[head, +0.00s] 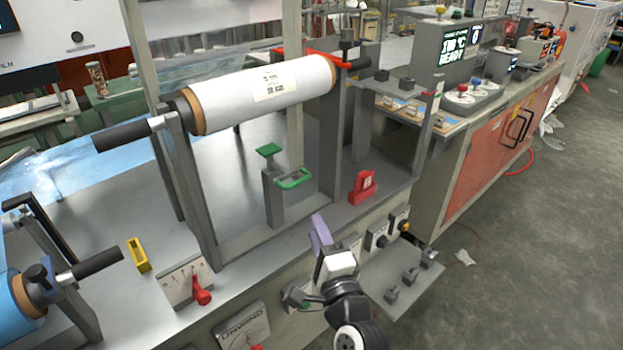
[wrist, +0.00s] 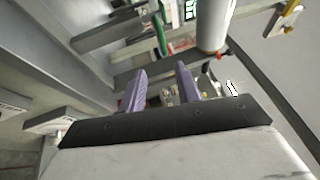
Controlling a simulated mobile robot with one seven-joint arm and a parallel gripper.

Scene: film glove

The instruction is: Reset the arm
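My arm (head: 345,290) reaches up from the bottom of the head view, in front of the bench's front edge. My gripper (head: 318,225) has purple fingers and sits just before the control panel, below the green clamp and to the left of the red block. In the wrist view my gripper (wrist: 161,70) shows two purple fingers standing apart with nothing between them. It is open and empty. In the head view the fingers overlap, so their gap is hidden there.
A white film roll (head: 230,98) rests on grey posts above the bench (head: 120,205). A green clamp (head: 290,180), a red block (head: 363,187) and a yellow bracket (head: 138,255) stand nearby. Knobs (head: 377,238) line the front panel. The floor (head: 540,240) at right is mostly clear.

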